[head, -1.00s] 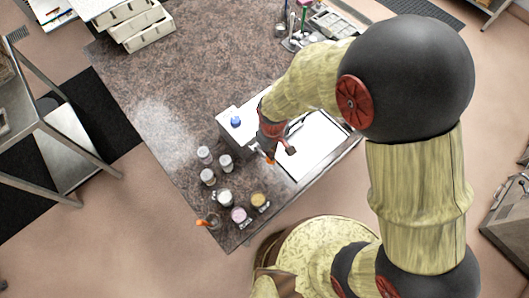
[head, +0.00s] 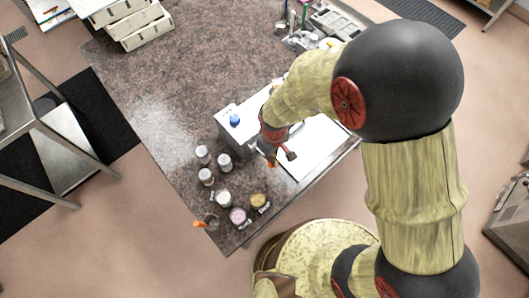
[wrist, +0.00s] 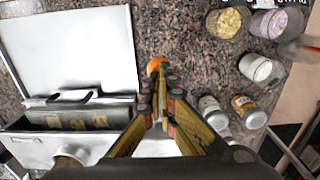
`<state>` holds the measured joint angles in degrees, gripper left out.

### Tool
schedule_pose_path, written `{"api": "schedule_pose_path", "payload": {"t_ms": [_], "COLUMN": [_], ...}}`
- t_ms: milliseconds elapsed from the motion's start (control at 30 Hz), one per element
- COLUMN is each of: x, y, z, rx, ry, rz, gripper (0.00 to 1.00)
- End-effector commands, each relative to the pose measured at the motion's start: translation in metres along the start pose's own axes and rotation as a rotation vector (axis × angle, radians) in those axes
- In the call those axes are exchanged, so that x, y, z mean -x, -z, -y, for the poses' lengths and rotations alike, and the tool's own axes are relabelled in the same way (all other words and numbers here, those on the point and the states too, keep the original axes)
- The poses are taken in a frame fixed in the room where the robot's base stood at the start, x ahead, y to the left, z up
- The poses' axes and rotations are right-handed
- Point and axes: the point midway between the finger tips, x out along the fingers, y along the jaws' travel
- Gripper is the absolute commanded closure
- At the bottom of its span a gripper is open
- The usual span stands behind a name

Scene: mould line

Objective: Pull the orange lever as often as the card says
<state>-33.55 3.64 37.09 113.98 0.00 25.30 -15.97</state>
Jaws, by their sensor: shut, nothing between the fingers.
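My gripper (head: 272,158) is shut and empty above the front of the stone-topped counter, beside the white machine (head: 228,118) with a blue knob. In the wrist view the closed fingertips (wrist: 160,82) point at a rounded orange end (wrist: 155,66), which looks like the orange lever's knob. It lies just beyond or against the tips; I cannot tell whether they touch. The lever's shaft is hidden behind the fingers. A white flat panel (wrist: 70,50) lies beside the machine. I see no readable card with a number.
Several small jars (head: 224,198) stand left of my gripper near the counter corner. White drawers (head: 140,28) and a pen holder stand farther back. The counter's middle is clear.

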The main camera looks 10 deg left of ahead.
Motion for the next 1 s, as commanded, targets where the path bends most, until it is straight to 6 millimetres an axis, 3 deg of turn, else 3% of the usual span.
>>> {"api": "schedule_pose_path", "payload": {"t_ms": [1000], "x": [-0.035], "y": [0.001], "z": [0.0], "rx": [0.0], "ry": [0.0], "rz": [0.0], "gripper": [1.0]}}
